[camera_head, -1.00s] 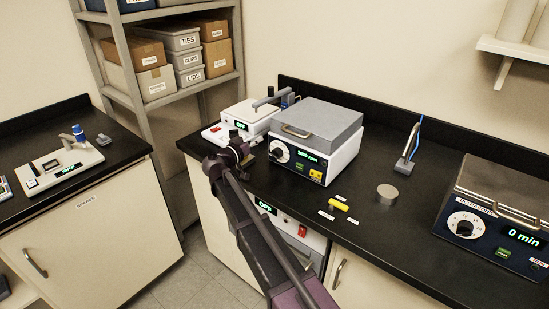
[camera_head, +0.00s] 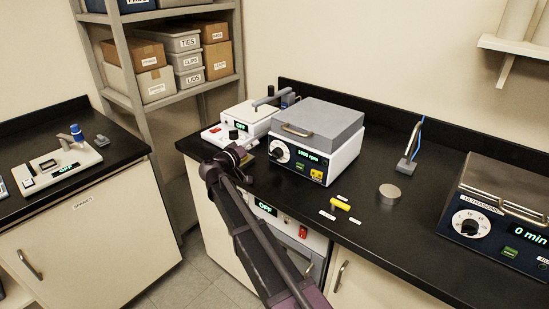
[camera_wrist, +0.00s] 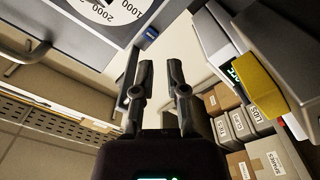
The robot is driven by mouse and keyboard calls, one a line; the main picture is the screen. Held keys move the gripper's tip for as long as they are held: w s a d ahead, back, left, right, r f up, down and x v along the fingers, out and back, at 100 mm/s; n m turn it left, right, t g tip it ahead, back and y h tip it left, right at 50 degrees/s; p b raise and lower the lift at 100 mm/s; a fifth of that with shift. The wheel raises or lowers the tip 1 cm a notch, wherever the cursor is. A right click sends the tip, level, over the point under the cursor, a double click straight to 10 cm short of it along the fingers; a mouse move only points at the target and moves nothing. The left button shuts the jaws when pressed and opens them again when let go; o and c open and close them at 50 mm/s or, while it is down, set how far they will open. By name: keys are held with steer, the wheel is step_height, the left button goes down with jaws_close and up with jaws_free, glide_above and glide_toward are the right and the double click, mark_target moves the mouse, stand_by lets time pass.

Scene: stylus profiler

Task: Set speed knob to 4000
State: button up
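The speed knob (camera_head: 281,152) is a dark knob on a white dial on the blue front of a box with a grey lid (camera_head: 318,123). The box's small green display (camera_head: 311,159) seems to read 1000 rpm.
A white instrument (camera_head: 245,118) with an OFF display stands behind my gripper. An ultrasonic bath (camera_head: 500,200) stands at the right. A metal cylinder (camera_head: 390,193) and a yellow piece (camera_head: 340,205) lie on the black bench. A yellow block (camera_wrist: 247,85) shows in the wrist view.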

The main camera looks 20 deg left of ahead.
steer(key=shift+d+f, duration=0.3)
steer(key=shift+s+f+n+b, duration=0.15)
steer(key=shift+f+n+b, duration=0.55)
steer(key=shift+n+b, duration=0.2)
steer(key=shift+d+f+n+b, duration=0.1)
steer(key=shift+f+n+b, duration=0.7)
steer(key=shift+n, duration=0.5)
